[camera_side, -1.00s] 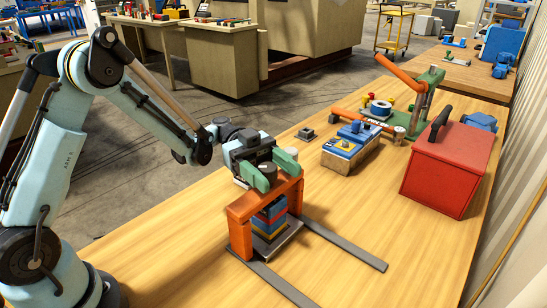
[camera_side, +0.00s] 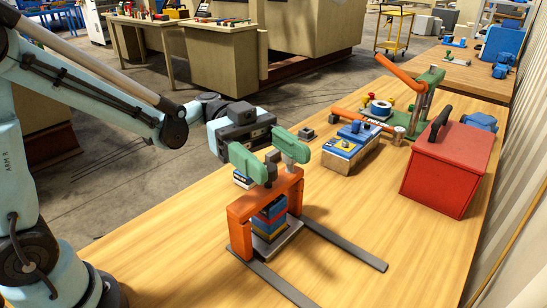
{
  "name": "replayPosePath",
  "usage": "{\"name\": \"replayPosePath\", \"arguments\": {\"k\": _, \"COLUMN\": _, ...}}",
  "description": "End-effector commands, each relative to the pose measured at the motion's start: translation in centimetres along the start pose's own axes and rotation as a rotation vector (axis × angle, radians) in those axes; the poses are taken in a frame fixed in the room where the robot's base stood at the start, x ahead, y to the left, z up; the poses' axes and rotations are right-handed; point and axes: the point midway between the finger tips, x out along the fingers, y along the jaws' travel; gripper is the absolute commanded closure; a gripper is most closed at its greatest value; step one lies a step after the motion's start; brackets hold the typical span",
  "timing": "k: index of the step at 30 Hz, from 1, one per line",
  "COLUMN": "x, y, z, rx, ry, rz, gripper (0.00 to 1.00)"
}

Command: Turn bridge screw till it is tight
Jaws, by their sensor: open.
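The orange bridge (camera_side: 240,212) stands upright on the table, straddling a stack of blue, red and yellow blocks (camera_side: 270,216) on a grey plate. My gripper (camera_side: 280,165) is at the top of the bridge, its two green fingers spread apart, one to the left and one to the right. A small grey piece, seemingly the head of the bridge screw (camera_side: 272,158), shows between the fingers. The fingers partly hide it, so I cannot tell whether they touch it. The screw's lower part is hidden.
Two grey rails (camera_side: 345,247) run along the table from the bridge. A blue-topped block (camera_side: 350,148), a red box (camera_side: 448,168) and a green press with an orange lever (camera_side: 425,95) stand farther back. A small dark-and-white item (camera_side: 243,181) lies behind the bridge.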

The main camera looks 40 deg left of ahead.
Motion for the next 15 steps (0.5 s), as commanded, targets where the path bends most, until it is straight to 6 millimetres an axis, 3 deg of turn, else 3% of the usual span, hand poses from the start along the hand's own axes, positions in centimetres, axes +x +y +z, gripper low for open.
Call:
{"name": "replayPosePath", "arguments": {"k": 6, "x": 1.7, "y": 1.3, "z": -1.3, "rx": 0.000, "ry": 0.000, "rz": 0.000, "gripper": 0.37}}
{"name": "replayPosePath", "arguments": {"k": 15, "x": 2.3, "y": 1.7, "z": -1.7, "rx": 0.000, "ry": 0.000, "rz": 0.000, "gripper": 0.37}}
